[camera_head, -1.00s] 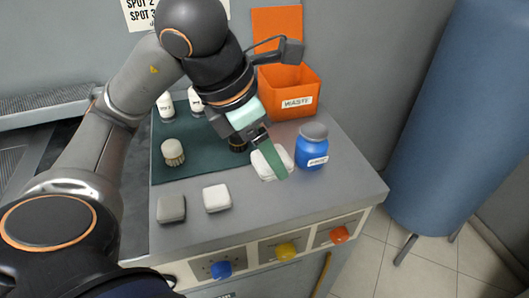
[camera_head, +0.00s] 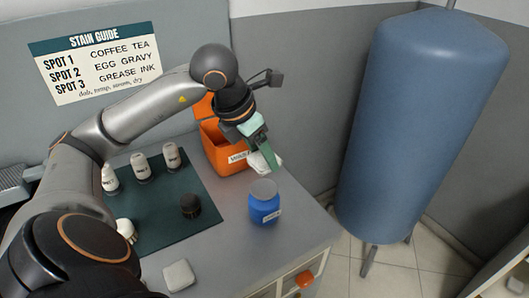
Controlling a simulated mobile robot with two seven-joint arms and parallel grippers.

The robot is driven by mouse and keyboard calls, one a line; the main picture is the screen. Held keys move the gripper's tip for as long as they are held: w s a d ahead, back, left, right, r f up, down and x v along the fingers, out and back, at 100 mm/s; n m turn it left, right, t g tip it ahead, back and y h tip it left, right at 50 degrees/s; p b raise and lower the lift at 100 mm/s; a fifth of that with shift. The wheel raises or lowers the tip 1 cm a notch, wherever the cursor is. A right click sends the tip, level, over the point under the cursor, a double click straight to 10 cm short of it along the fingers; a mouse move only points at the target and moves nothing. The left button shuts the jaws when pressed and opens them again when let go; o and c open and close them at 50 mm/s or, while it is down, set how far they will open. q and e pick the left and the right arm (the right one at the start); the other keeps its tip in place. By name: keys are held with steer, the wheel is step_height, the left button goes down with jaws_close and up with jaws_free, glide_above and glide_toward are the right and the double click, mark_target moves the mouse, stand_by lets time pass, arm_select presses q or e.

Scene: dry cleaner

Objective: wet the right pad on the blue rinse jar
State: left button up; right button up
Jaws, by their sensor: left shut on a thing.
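My left gripper (camera_head: 262,152) is shut on a white pad (camera_head: 258,164), partly hidden by the green fingers. The gripper and pad are in front of the orange waste bin and appear just behind and above the blue rinse jar (camera_head: 264,207) in the picture. The jar stands upright on the grey counter, with a grey top (camera_head: 263,189). A gap shows between the pad and the jar top. Another white pad (camera_head: 179,275) lies on the counter at the front left. My right gripper is out of view.
The orange waste bin (camera_head: 219,152) stands at the back of the counter (camera_head: 225,240). A dark green mat (camera_head: 160,215) holds several white bottles (camera_head: 140,166), a dark brush (camera_head: 190,205) and a pale brush (camera_head: 126,230). A big blue tank (camera_head: 415,120) stands right of the counter.

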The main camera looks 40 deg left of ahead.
mark_target(267, 187)
arm_select(q)
steer(key=shift+f+b, duration=2.35)
steer(key=shift+f, duration=0.55)
steer(key=shift+f+b, duration=0.35)
steer(key=shift+s+f+b, duration=0.1)
steer(key=shift+f+b, duration=0.2)
steer(key=shift+r+p, duration=0.6)
steer(key=shift+r, duration=0.05)
steer(key=shift+r+p, duration=0.6)
steer(key=shift+r, duration=0.15)
step_height(267, 187, up, 4)
steer(key=p, duration=0.3)
steer(key=shift+r+p, duration=0.2)
steer(key=shift+p, duration=0.2)
steer(key=shift+f, duration=0.1)
